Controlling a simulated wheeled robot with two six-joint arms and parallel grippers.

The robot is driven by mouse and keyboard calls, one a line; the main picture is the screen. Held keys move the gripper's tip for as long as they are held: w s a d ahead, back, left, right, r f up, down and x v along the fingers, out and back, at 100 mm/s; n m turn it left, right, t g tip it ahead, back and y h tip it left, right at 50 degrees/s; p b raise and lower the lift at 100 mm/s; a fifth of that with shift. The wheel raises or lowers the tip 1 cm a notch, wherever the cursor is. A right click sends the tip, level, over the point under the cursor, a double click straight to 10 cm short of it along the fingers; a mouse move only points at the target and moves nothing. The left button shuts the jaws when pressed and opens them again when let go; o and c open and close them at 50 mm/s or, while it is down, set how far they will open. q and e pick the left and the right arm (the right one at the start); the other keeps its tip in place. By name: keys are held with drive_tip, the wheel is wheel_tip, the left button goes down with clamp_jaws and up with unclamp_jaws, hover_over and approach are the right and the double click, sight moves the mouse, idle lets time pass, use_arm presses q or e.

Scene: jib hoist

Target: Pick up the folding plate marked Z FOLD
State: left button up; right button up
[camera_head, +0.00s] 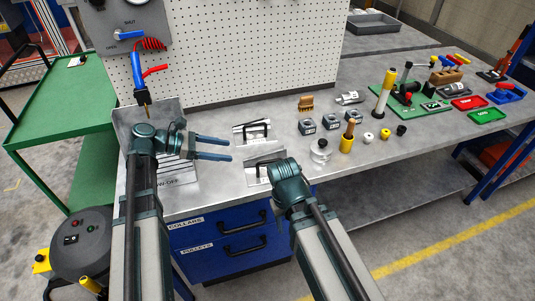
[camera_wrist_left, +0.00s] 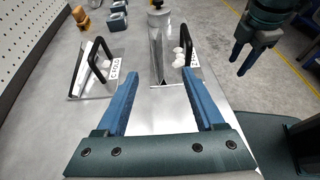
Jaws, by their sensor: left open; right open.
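Two bent metal folding plates with black handles lie on the steel bench. The back plate (camera_head: 251,128) is left of centre in the left wrist view (camera_wrist_left: 90,82). The front plate (camera_head: 258,162) shows near the centre of the left wrist view (camera_wrist_left: 158,52). Each has a white label; the back one seems to read C-FOLD, and the front one is too small to read surely. My left gripper (camera_head: 230,150) is open and empty, left of both plates. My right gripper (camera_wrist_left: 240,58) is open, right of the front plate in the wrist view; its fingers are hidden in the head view.
Grey blocks (camera_head: 307,126), a yellow cylinder (camera_head: 347,143) and a clear spool-like part (camera_head: 320,150) stand to the right. A pegboard (camera_head: 230,50) rises behind. A stepped holder (camera_head: 177,170) sits left, under my left arm. Blue drawers (camera_head: 230,235) are below the bench edge.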

use_arm(q)
drive_tip(key=shift+w, duration=0.1)
drive_tip(key=b, duration=0.3)
approach(261, 155)
drive_tip(key=x, duration=0.4)
drive_tip(key=shift+f, duration=0.15)
drive_tip(key=shift+w+d+f, duration=0.15)
drive_tip(key=shift+w+d, duration=0.05)
drive_tip(key=shift+d, duration=0.5)
drive_tip(key=shift+d, duration=0.1)
drive_tip(key=b+x, duration=0.2)
drive_tip(key=x, duration=0.2)
drive_tip(key=shift+f, duration=0.25)
drive_tip(key=shift+w+d, duration=0.15)
drive_tip(key=shift+d, duration=0.3)
drive_tip(key=shift+c, duration=0.3)
clamp_jaws()
